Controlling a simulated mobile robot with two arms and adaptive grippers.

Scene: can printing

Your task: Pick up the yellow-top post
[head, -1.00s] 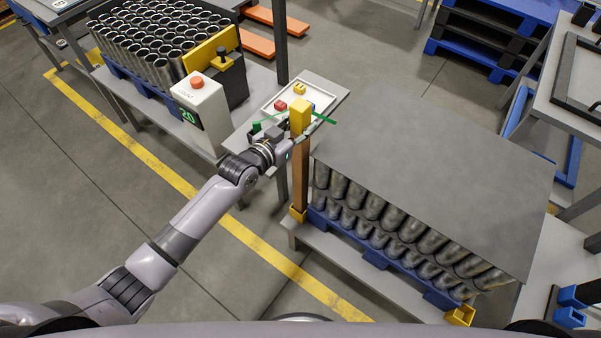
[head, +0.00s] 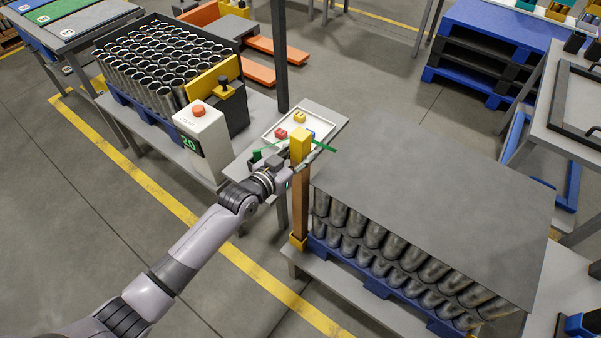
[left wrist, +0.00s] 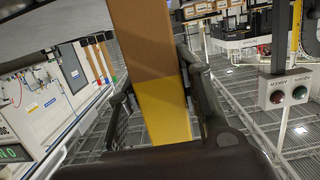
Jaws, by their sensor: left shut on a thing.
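The yellow-top post (head: 301,200) is brown with a yellow upper end. It stands upright at the near left corner of the can stack, its foot at a yellow corner piece (head: 298,242). My left gripper (head: 298,158) is shut on the post near its yellow top. In the left wrist view the post (left wrist: 148,45) runs between the two fingers (left wrist: 160,100), with its yellow part nearest the camera. The fingers are partly hidden behind the post in the head view. My right gripper is not in view.
A grey sheet (head: 430,205) covers the stacked cans (head: 390,250) right beside the post. A white tray (head: 275,123) with small coloured blocks lies just behind my gripper. A control box (head: 203,140) and an open can pallet (head: 165,65) stand to the left.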

